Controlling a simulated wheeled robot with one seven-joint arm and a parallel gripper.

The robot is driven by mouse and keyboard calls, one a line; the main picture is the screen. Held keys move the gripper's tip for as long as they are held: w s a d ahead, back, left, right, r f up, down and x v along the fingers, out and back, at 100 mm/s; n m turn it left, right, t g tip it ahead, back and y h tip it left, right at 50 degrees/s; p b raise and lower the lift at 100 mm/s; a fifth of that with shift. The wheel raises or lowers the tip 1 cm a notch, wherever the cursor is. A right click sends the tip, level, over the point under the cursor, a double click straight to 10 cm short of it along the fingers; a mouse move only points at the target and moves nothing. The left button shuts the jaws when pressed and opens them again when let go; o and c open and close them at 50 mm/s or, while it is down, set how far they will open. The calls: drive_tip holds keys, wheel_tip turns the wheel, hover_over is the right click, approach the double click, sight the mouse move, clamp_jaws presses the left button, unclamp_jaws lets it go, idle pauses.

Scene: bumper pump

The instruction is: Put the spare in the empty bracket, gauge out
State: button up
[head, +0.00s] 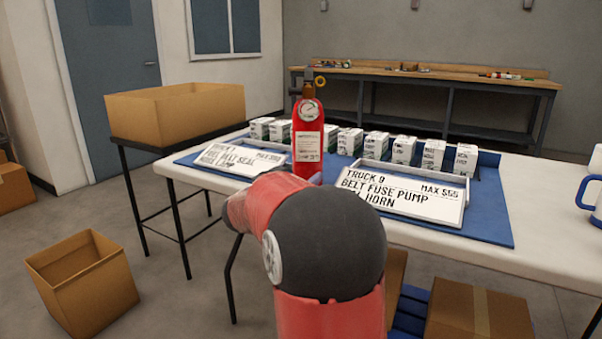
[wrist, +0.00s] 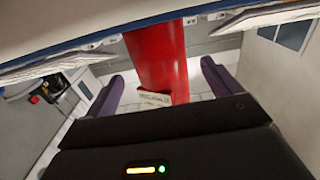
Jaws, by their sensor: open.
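In the wrist view the red extinguisher body (wrist: 155,62) shows between the two purple fingers of my open gripper (wrist: 163,75). Gaps show between the fingers and the red body. In the head view my gripper is hidden behind my arm. No bracket can be made out in either view.
Small white boxes (head: 403,149) stand in a row on a blue mat (head: 487,225) on the white table (head: 545,255). Two sign boards flank the extinguisher; the right one (head: 400,203) reads Truck 9. Cardboard boxes (head: 85,285) stand on the floor at left.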

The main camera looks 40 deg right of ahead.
drive_tip(key=v, duration=0.8)
drive_tip(key=shift+s+a, duration=0.2)
drive_tip(key=shift+a, duration=0.15)
